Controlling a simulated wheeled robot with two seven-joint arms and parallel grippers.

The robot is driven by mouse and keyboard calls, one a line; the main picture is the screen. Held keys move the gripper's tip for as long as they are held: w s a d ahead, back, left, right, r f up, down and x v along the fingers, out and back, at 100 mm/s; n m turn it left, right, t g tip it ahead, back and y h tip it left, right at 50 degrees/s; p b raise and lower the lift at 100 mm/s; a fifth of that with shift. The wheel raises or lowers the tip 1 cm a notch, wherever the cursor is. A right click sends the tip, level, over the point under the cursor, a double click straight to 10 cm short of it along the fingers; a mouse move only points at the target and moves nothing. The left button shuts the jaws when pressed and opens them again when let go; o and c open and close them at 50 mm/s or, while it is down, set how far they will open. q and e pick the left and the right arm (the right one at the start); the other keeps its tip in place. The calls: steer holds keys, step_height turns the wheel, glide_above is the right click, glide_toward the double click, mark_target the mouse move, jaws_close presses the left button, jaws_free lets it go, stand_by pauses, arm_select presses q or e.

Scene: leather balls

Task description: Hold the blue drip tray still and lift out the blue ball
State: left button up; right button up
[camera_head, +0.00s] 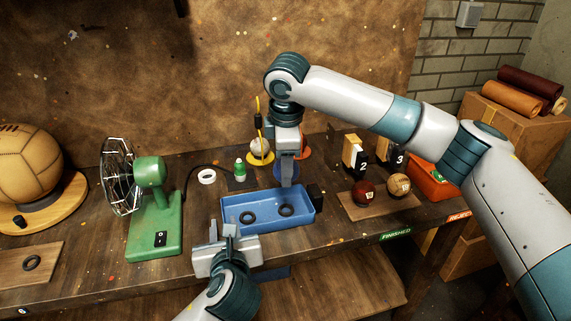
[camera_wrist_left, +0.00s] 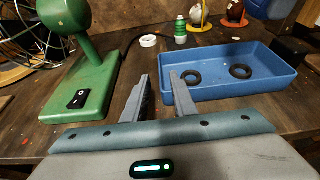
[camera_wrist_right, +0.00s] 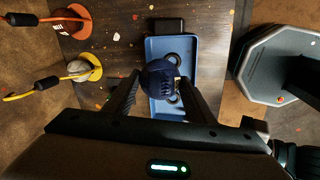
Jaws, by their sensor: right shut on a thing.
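The blue drip tray (camera_head: 298,220) sits on the bench, with two black rings (camera_head: 287,211) inside; it also shows in the left wrist view (camera_wrist_left: 235,93) and the right wrist view (camera_wrist_right: 155,47). The dark blue ball (camera_wrist_right: 159,77) is between the fingers of my right gripper (camera_wrist_right: 160,90), which is shut on it above the tray. In the head view the ball (camera_head: 280,170) is partly hidden behind that gripper (camera_head: 287,178). My left gripper (camera_wrist_left: 160,82) is open beside the tray's near left corner. Whether a finger touches the tray wall cannot be told.
A green fan (camera_head: 155,215) stands left of the tray. A white tape ring (camera_head: 207,177) and a green bottle (camera_head: 240,170) are behind it. Right of the tray, a board (camera_head: 378,212) holds a dark red ball (camera_head: 363,191) and a tan ball (camera_head: 399,184).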

arm_select(q)
steer(key=v, duration=0.4)
steer(key=shift+s+d+r, duration=0.1)
steer(key=shift+s, duration=0.3)
arm_select(e)
steer(key=shift+s, duration=0.1)
